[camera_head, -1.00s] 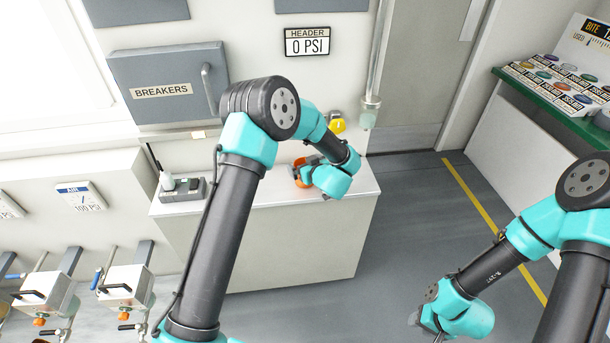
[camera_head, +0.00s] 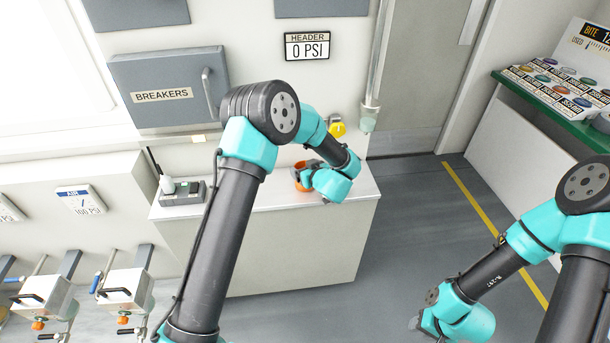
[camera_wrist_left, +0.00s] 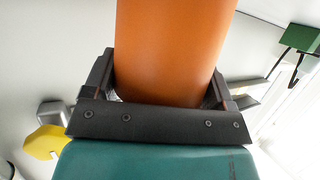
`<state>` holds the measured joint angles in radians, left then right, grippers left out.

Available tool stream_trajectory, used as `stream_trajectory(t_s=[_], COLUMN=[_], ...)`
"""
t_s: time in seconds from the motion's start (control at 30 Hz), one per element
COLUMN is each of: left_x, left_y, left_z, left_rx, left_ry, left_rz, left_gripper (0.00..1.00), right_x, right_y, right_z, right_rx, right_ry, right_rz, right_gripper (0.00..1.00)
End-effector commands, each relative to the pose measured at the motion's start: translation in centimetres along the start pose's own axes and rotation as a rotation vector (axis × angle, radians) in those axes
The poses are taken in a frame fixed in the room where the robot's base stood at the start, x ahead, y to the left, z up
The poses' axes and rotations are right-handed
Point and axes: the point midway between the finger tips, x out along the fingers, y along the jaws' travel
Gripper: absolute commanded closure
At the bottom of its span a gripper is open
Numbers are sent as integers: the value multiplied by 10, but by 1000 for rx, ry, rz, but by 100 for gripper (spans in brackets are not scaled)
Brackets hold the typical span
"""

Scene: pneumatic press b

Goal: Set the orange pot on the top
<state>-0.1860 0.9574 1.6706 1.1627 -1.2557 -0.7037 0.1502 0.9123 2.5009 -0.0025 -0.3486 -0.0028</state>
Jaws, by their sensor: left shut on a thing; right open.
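The orange pot (camera_head: 301,175) is at the white cabinet top (camera_head: 255,198), partly hidden behind my left wrist. My left gripper (camera_head: 312,180) is shut on it; in the left wrist view the orange pot (camera_wrist_left: 172,45) stands between the two dark fingers of the left gripper (camera_wrist_left: 168,88). Whether the pot touches the cabinet top is hard to tell. My right gripper (camera_head: 418,325) is at the lower right over the floor, away from the cabinet, and looks empty.
A dark radio-like device (camera_head: 181,192) stands on the cabinet top's left end. A yellow valve handle (camera_head: 338,128) is on the wall behind. A breaker box (camera_head: 170,85) hangs at upper left. A green-edged counter (camera_head: 560,112) is at far right. The floor right of the cabinet is clear.

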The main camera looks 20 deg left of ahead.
Motion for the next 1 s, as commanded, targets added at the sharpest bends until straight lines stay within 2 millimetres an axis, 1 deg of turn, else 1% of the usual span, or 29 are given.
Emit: stream_trajectory(t_s=[0.17,0.27,0.47,0.5,0.67,0.9,1.0], left_x=[-2,-5,-14,-21,-49,-101,-119], left_y=[0,0,0,-4,-21,-51,-61], left_z=[-5,-13,-36,-31,-24,-11,-6], left_rx=[-1,-2,-1,3,4,4,3], left_ry=[1,1,1,-1,-1,0,0], left_rz=[0,1,1,1,2,2,3], left_gripper=[46,46,46,46,46,46,46], right_x=[0,0,0,0,0,0,0], right_y=[0,0,0,0,0,0,0], right_z=[0,0,0,0,0,0,0], right_rx=[0,0,0,0,0,0,0], right_ry=[0,0,0,0,0,0,0], right_rz=[0,0,0,0,0,0,0], right_gripper=[57,57,57,57,57,57,57])
